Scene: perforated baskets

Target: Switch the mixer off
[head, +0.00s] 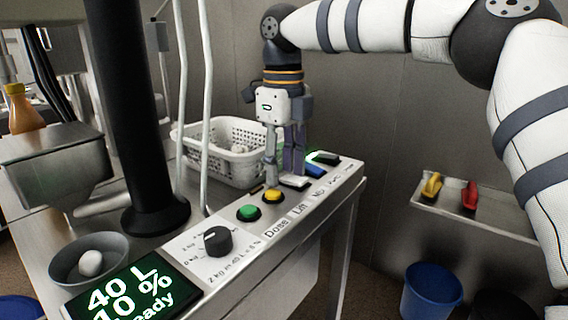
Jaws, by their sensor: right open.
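The control panel (205,262) runs along the front edge of a metal bench. It carries a green button (249,213), a yellow button (272,195), a white switch (294,181), a blue switch (315,170) and a black switch (327,158) with a green glow beside it. Labels read Dose and Lift; those farther along are too small to read surely, so I cannot tell which control is the mixer's. My right gripper (283,173) points down just above the yellow button and white switch, open and empty. Contact cannot be told. My left gripper is out of view.
A white perforated basket (225,152) with pale round items stands behind my right gripper. A black post (140,120) and white pipes rise from the bench. A black knob (217,241) and a lit display (120,293) reading 40 L, 10 % lie nearer. A blue bucket (431,292) stands right.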

